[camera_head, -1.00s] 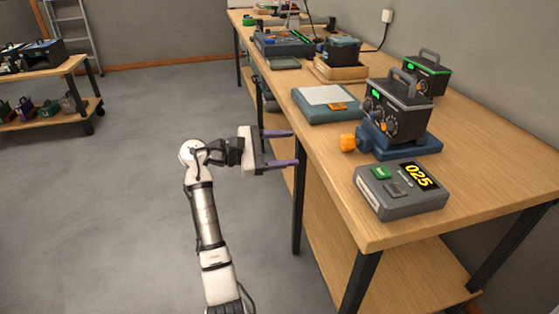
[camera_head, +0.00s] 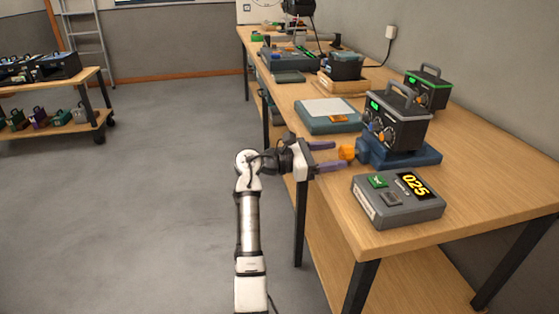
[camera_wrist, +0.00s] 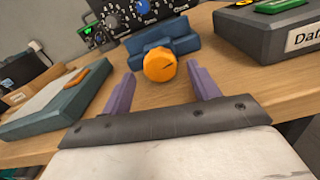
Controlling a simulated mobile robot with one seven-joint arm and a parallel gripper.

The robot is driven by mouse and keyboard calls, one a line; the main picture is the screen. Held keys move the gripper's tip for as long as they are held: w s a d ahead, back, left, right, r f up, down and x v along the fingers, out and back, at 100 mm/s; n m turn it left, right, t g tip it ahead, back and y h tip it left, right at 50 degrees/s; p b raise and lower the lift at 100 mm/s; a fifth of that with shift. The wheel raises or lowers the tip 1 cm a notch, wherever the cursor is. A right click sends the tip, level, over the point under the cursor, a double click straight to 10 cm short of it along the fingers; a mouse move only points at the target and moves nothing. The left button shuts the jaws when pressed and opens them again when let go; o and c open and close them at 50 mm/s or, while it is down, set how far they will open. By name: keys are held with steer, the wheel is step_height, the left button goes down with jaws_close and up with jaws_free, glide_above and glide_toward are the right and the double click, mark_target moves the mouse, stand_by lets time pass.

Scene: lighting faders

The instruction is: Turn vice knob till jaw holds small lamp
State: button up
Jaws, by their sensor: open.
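The orange vice knob (camera_head: 347,153) sticks out from the front of the blue vice (camera_head: 420,157) on the workbench. A dark box with a handle, dials and a green display (camera_head: 398,118) stands at the vice; I cannot tell if the jaw touches it. No clearly recognisable small lamp shows. My gripper (camera_head: 338,157) is open, with purple fingers pointing at the knob from the bench's front edge. In the wrist view the knob (camera_wrist: 159,64) sits centred just beyond and between the fingertips (camera_wrist: 163,83), apparently untouched.
A grey box reading 025 (camera_head: 398,200) stands in front of the vice. A blue-grey tray (camera_head: 326,116) lies to its left. A second dark box with a handle (camera_head: 427,90) stands behind. The bench's right end (camera_head: 480,190) is clear.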

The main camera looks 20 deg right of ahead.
steer(key=shift+s+d+r+m+p, duration=0.15)
steer(key=shift+d+m+p, duration=0.35)
steer(key=shift+a+m+p, duration=0.1)
steer(key=shift+m+p, duration=0.3)
steer(key=shift+m, duration=0.5)
steer(key=shift+f+b, duration=0.25)
steer(key=shift+b, duration=0.1)
steer(key=n+b, duration=0.1)
steer(key=n, duration=0.1)
steer(key=shift+f+n+b, duration=0.1)
steer(key=shift+n+b, duration=0.25)
steer(key=shift+n, duration=0.05)
steer(key=v, duration=1.3)
steer(key=shift+w+a+r, duration=0.2)
steer(key=shift+a+r, duration=0.05)
steer(key=shift+a, duration=0.1)
